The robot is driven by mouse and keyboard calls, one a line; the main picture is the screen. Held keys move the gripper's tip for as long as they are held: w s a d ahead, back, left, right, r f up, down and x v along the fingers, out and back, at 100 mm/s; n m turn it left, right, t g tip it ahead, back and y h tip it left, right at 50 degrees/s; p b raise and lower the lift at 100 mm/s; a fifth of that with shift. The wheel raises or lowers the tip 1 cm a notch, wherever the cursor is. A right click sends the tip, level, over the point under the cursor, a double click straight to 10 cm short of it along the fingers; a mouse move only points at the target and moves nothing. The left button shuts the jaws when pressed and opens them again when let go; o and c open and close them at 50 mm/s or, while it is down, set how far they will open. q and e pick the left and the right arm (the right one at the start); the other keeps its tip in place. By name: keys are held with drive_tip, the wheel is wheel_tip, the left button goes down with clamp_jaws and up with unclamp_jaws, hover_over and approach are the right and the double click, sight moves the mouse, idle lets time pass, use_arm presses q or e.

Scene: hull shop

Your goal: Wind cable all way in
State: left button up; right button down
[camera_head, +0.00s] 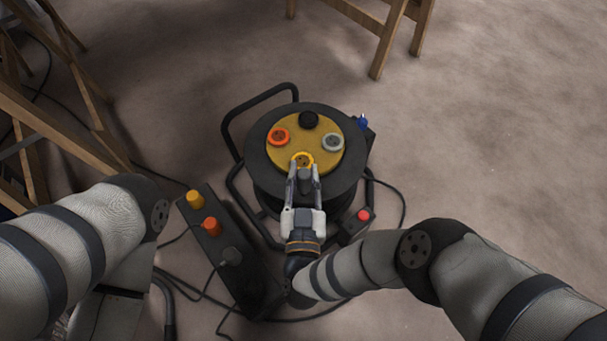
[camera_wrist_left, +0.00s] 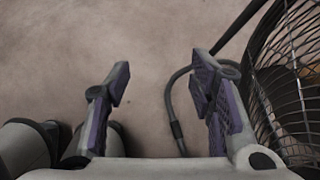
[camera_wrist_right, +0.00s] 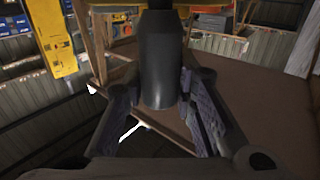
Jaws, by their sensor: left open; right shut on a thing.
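The cable reel (camera_head: 262,175) stands upright on the floor in the middle of the head view, in a black tube frame. Its top has a yellow disc (camera_head: 305,140) with orange, black, grey and yellow round fittings. My right gripper (camera_head: 303,170) is at the disc's near edge. In the right wrist view, my right gripper (camera_wrist_right: 160,105) is shut on a black cylindrical handle (camera_wrist_right: 161,55). Its join to the reel is hidden. Black cable (camera_head: 402,205) lies on the floor beside the reel. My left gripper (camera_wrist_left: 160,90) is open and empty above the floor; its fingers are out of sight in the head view.
A black socket box (camera_head: 228,240) with yellow and orange fittings and a grey plug lies left of the reel. A wire fan guard (camera_wrist_left: 288,85) is close right of my left gripper. Wooden trestles (camera_head: 395,35) stand at back and left. Floor at right is clear.

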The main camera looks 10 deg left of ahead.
drive_tip(key=shift+s+a, duration=0.1)
drive_tip(key=shift+a, duration=0.1)
drive_tip(key=c, duration=1.3)
unclamp_jaws()
drive_tip(key=s, duration=0.7)
drive_tip(key=shift+s+d, duration=0.2)
drive_tip(key=shift+d, duration=0.25)
